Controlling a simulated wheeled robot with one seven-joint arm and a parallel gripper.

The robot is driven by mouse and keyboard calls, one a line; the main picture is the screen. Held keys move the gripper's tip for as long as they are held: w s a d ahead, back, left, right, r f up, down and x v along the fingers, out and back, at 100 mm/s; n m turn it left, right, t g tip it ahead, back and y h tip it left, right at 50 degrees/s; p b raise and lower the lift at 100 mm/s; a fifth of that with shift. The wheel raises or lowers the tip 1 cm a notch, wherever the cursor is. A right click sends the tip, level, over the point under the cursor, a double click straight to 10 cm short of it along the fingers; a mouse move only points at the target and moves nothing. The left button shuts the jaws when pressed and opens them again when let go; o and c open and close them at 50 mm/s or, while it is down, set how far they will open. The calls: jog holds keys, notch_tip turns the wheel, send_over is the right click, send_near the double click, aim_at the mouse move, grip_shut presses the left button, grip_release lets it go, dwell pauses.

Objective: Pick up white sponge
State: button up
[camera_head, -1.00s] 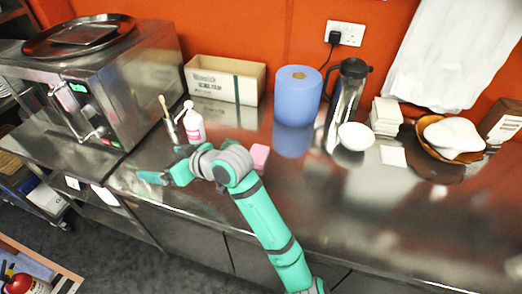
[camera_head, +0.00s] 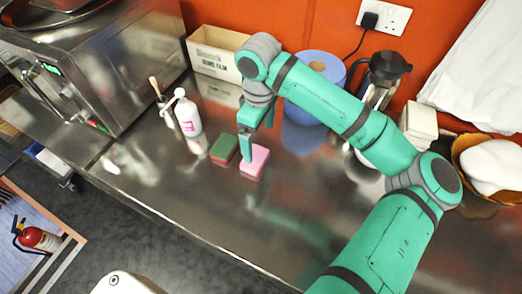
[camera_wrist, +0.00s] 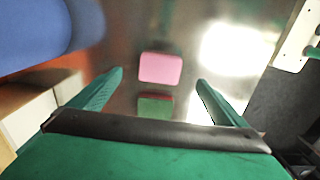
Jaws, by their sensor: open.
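No plainly white sponge shows. A pink sponge (camera_head: 257,162) lies on the steel counter, and a green sponge with a reddish side (camera_head: 222,149) lies just left of it. My gripper (camera_head: 247,158) points down over the pink sponge, and its fingers hide part of it. In the wrist view my gripper (camera_wrist: 160,80) is open and empty. There the pink sponge (camera_wrist: 160,68) lies between and beyond the fingertips, and the green sponge (camera_wrist: 154,107) is closer to the palm. I cannot tell the exact height above the sponges.
A white pump bottle (camera_head: 188,115) stands left of the sponges. A cardboard box (camera_head: 214,52), a blue paper roll (camera_head: 318,70) and a dark-topped flask (camera_head: 386,70) stand along the wall. The steel counter (camera_head: 215,205) in front of the sponges is clear.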

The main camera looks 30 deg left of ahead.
send_over(257, 158)
jog(key=f, duration=0.5)
jog(key=shift+w+d, duration=0.15)
jog(key=shift+d, duration=0.15)
jog(key=shift+a+f, duration=0.15)
jog(key=shift+f, duration=1.2)
jog(key=shift+a+f, duration=0.15)
jog(key=shift+f, duration=1.2)
jog(key=c, duration=1.2)
